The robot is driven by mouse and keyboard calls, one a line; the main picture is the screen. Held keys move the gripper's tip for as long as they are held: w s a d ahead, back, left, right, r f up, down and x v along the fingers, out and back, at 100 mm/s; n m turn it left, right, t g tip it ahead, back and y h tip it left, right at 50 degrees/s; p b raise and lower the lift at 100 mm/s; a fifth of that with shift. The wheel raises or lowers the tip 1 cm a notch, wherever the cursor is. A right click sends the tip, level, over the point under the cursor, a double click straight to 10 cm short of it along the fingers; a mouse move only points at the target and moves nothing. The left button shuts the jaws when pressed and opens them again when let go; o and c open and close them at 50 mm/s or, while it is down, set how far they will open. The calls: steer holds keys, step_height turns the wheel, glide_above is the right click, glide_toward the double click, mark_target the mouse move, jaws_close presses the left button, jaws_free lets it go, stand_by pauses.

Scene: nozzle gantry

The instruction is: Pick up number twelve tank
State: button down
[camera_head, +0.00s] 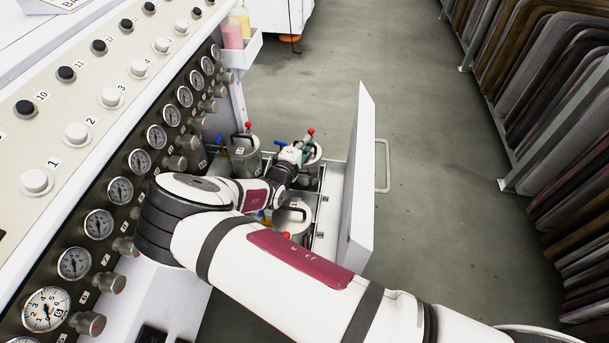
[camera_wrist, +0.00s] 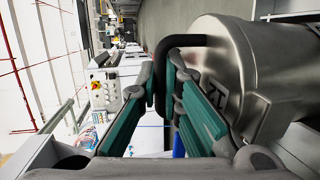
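My gripper (camera_head: 292,157) is down among the tanks in the open drawer. In the head view this seems to be the back right tank (camera_head: 317,153), mostly hidden by my gripper.
The white drawer front (camera_head: 360,180) rises close on the right. The panel with gauges (camera_head: 140,160) borders the left. The floor (camera_head: 430,190) right of the drawer is clear.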

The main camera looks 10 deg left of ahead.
steer(key=shift+r, duration=0.2)
steer(key=shift+r, duration=0.1)
